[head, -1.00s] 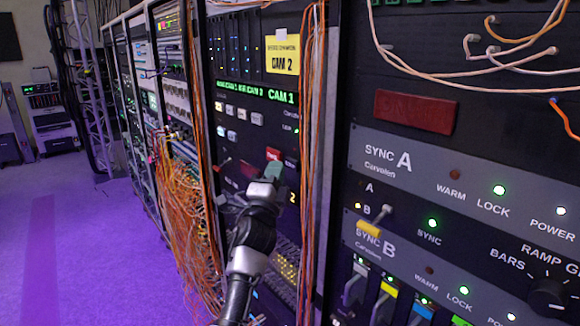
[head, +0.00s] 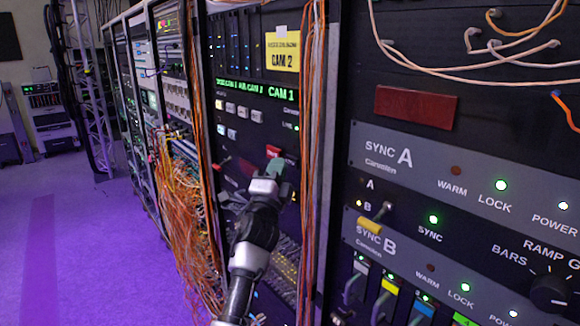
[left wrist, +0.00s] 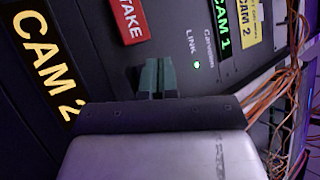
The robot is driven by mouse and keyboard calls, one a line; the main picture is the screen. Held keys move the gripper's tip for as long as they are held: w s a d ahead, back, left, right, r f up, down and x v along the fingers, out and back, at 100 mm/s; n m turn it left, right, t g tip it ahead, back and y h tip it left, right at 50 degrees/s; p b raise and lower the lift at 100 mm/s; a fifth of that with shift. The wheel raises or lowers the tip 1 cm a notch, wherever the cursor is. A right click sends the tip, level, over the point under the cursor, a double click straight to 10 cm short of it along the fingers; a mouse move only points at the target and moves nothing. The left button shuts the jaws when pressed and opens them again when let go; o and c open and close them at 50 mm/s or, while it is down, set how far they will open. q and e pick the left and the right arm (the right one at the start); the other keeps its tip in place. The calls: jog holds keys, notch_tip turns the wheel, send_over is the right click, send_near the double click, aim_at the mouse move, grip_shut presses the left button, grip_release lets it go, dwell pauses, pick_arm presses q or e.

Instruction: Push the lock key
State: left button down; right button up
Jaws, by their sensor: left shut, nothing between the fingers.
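My left gripper (head: 279,172) is shut and empty in front of the camera panel in the head view. Its green fingertips also show in the left wrist view (left wrist: 157,75), pointing at bare dark panel between the red TAKE key (left wrist: 129,20) and the green LINK light (left wrist: 197,65). The red key (head: 273,152) shows just above the fingertips in the head view; I cannot tell whether they touch the panel. Several pale keys (head: 243,112) sit higher on the same panel, too small to read. No key is readable as LOCK. My right gripper is not in view.
Orange cables (head: 312,120) hang just right of my left gripper, and another bundle (head: 180,210) hangs at the left. The SYNC A panel (head: 420,160) with lit LOCK light (head: 501,185) is at right. Purple floor (head: 80,240) is clear at left.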

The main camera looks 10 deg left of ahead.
pick_arm(q)
jog(key=shift+w+d, duration=0.1)
jog(key=shift+w, duration=0.05)
jog(key=shift+w+d+b, duration=0.2)
jog(key=shift+b, duration=0.2)
dwell(0.5)
jog(key=shift+s+a+p, duration=0.5)
jog(key=shift+s+p, duration=0.1)
jog(key=shift+p, duration=0.05)
jog(key=s+a+p, duration=0.3)
jog(key=s+p, duration=0.1)
jog(key=shift+s+a, duration=0.35)
jog(key=shift+s, duration=0.05)
